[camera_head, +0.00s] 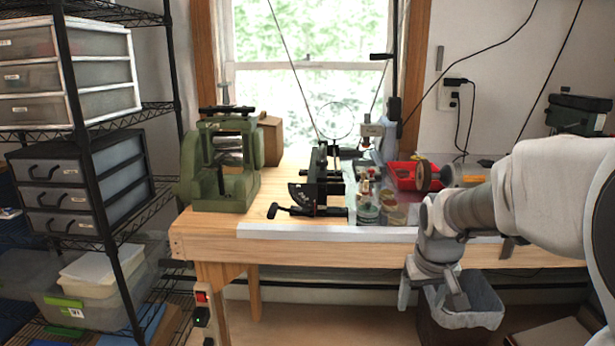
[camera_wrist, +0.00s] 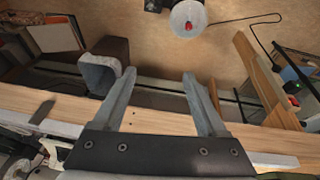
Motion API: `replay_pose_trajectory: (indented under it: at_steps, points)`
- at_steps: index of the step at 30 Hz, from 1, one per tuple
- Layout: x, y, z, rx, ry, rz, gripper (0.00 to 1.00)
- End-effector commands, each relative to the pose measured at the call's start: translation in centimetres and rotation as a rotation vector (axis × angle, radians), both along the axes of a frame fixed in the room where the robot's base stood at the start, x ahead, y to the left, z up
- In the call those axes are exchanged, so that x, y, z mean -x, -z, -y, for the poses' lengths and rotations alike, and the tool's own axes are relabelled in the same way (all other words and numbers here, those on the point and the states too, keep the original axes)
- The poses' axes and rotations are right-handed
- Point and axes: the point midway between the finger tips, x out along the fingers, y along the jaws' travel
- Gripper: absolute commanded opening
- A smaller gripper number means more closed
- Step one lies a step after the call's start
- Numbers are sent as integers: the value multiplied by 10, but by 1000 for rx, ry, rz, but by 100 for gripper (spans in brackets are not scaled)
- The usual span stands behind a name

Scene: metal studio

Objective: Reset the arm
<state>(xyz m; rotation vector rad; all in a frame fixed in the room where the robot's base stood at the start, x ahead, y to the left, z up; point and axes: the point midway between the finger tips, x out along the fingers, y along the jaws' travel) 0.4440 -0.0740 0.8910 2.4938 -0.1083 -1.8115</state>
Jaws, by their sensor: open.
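My arm reaches in from the right in the head view. My gripper (camera_head: 432,298) hangs at its end, in front of the workbench's front edge and pointing down. In the wrist view my gripper (camera_wrist: 156,88) shows two grey fingers spread wide apart, with nothing between them. The front edge of the wooden workbench (camera_head: 330,246) is close behind it, and the bench's wood (camera_wrist: 160,118) crosses behind the fingers in the wrist view.
A grey bin (camera_head: 478,302) stands on the floor just right of my gripper. A green rolling mill (camera_head: 222,165) and a black-framed tool (camera_head: 320,180) stand on the bench, with a red tray (camera_head: 402,175) farther right. Shelving with drawers (camera_head: 85,180) fills the left side.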

Motion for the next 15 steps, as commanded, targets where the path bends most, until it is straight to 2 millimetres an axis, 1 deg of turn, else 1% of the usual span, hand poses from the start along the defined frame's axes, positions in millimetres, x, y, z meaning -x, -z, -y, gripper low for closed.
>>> replay_pose_trajectory:
  at_steps: [1, 6, 10, 15]
  points:
    - [13, -13, -7, -1, -2, 18, 75]
    - [57, -43, -28, -15, -6, 59, 75]
    - [93, -59, -42, -29, -11, 92, 75]
    - [138, -70, -58, -49, -19, 129, 75]
